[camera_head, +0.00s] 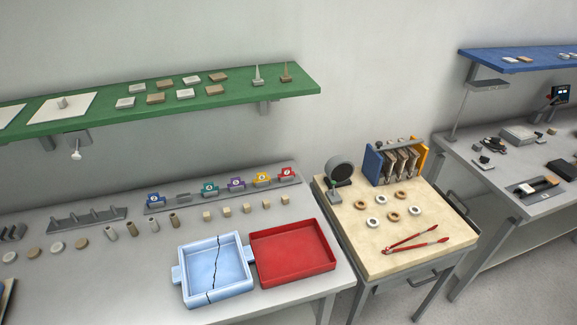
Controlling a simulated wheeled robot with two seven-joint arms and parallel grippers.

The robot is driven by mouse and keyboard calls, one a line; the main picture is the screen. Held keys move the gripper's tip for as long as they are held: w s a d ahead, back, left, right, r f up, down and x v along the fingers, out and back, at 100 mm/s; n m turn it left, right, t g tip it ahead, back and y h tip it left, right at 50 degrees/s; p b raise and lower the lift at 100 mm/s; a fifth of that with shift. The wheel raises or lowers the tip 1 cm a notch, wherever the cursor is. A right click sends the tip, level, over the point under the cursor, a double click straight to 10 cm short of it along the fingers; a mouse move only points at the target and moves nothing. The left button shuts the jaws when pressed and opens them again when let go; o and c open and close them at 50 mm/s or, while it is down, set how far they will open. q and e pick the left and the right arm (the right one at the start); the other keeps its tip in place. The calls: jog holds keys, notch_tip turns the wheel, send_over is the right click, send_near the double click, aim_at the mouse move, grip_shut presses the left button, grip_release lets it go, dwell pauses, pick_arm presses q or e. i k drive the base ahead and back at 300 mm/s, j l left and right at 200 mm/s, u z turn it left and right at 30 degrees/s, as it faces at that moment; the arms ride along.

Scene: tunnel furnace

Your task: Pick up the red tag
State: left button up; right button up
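The red tag (288,174) stands at the right end of a grey rack at the back of the left workbench. It has a pale round label with a mark too small to read. To its left on the same rack stand a yellow tag (262,180), a purple tag (236,185), a teal tag (209,188) and a blue tag (155,200). A grey holder without a coloured tag sits between the blue and teal ones. Neither of my grippers shows in the head view.
Small beige cubes (248,208) stand in a row before the rack. A cracked light-blue tray (217,287) and a red tray (330,259) lie nearer. A green shelf (230,88) hangs above. A wooden-topped table (345,235) with rings and red tongs (417,240) stands at right.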

aim_at(286, 171)
jog(key=i+l+u, duration=0.25)
jog(key=i, duration=0.25)
jog(key=i+l+u, duration=0.25)
jog(key=i, duration=0.2)
